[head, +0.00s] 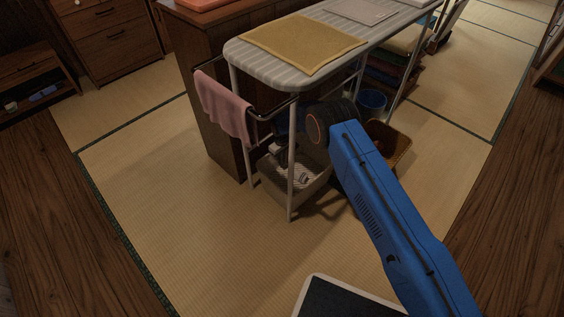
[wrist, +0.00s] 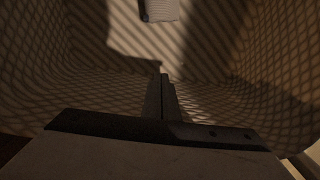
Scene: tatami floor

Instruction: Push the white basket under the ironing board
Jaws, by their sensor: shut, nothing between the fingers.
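The white basket (head: 272,187) stands on the tatami under the near end of the ironing board (head: 285,73), in shadow. A front leg of the board (head: 291,160) crosses in front of the basket in the head view. In the wrist view the basket's lattice wall (wrist: 55,65) surrounds my gripper (wrist: 163,82), whose fingers are shut and empty inside it. A small white item (wrist: 160,10) shows at the top there. In the head view my gripper (head: 282,152) is dark and partly hidden by the leg; I cannot tell whether it touches the basket.
A brown bin (head: 391,146) stands right of my arm, with a blue bucket (head: 372,101) behind. A pink towel (head: 224,107) hangs from the board's rail; a yellow towel (head: 303,42) lies on top. A wooden cabinet (head: 218,120) stands left. Tatami in front is mostly clear.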

